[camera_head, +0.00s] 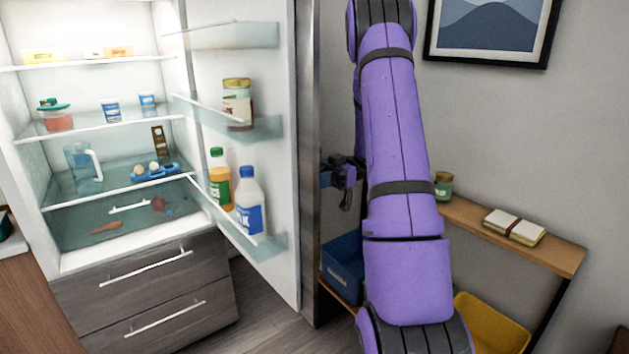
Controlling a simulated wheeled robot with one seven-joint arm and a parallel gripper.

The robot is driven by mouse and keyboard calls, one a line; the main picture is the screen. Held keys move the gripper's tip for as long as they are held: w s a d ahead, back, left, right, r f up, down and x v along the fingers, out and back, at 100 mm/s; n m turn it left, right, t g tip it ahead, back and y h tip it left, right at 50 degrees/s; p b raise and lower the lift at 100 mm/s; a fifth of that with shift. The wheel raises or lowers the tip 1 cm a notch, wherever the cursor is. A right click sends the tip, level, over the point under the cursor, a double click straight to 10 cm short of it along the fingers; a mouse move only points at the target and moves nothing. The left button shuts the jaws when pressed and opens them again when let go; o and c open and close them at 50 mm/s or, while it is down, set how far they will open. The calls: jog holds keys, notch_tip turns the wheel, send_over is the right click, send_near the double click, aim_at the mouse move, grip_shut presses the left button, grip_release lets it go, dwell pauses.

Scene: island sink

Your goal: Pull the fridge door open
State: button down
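The fridge door (285,205) stands wide open, with its inner shelves facing left and its grey outer edge facing me. The lit fridge interior (105,25) is exposed, with food on several shelves. My purple arm comes down to the right of the door and hides part of the scene behind it. My gripper (338,185) is dark and partly hidden by my arm, just right of the door's edge. I cannot tell whether its fingers touch the door or a handle. The door's outer face and handle are not visible.
Two grey drawers (150,285) are below the fridge interior. A wooden shelf (560,255) with a jar (443,186) and a notebook (514,227) stands right of my arm. A blue bin (343,262) and a yellow bin (492,325) sit low. Floor shows between drawers and door.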

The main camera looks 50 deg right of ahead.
jog(key=c, duration=1.1)
grip_release()
jog(key=v, duration=1)
jog(key=shift+d, duration=0.4)
jog(key=shift+s, duration=0.1)
